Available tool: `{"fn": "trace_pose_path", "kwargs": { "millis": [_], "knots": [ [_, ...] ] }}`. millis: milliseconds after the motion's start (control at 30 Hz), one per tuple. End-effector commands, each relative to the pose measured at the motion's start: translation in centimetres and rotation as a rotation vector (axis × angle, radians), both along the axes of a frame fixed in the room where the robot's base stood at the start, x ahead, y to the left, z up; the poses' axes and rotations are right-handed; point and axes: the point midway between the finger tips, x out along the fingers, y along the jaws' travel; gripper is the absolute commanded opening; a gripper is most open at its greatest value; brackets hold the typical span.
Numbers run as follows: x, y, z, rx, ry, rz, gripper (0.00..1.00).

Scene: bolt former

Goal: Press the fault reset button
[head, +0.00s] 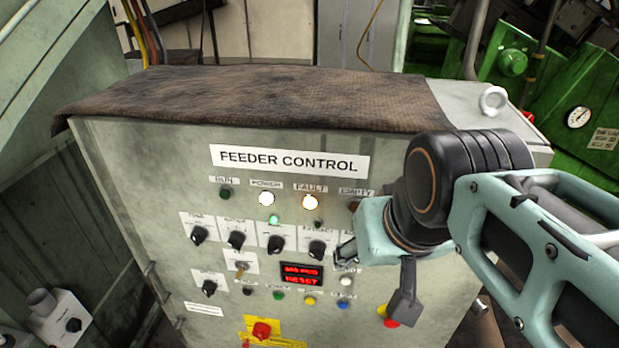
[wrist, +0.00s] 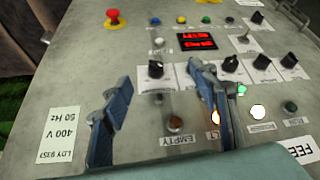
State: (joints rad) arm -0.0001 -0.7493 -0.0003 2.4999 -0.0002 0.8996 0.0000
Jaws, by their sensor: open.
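The grey feeder control panel (head: 130,180) carries a lit fault lamp (head: 310,202) and a red display (head: 301,274) whose lower line seems to read RESET. Below it is a row with a dark button (head: 247,291), green button (head: 278,295), yellow button (head: 310,300) and blue button (head: 344,304); a white button (head: 346,280) sits above the blue one. Labels are too small to tell which is fault reset. My gripper (head: 347,252) is open and empty before the panel's right side. In the inverted wrist view, its fingers (wrist: 161,74) spread around a black knob (wrist: 156,69), apparently short of the panel.
A red emergency stop (wrist: 112,17) on yellow stands beyond the fingers in the wrist view. A red rotary switch (head: 262,330) is low on the panel. Several black selector knobs (head: 236,240) protrude mid-panel. A brown cloth (head: 250,95) covers the cabinet top; green machinery stands behind.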

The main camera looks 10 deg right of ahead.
Motion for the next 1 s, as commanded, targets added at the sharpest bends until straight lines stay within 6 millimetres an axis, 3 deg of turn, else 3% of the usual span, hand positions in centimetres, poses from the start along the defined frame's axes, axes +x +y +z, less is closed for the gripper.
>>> {"fn": "trace_pose_path", "kwargs": {
  "millis": [167,667,1000],
  "knots": [
    [-0.01,0.01,0.02,0.0,0.0,0.0,0.54],
    [-0.01,0.01,0.0,0.0,0.0,0.0,0.0],
    [-0.01,0.01,0.0,0.0,0.0,0.0,0.0]
  ]
}}
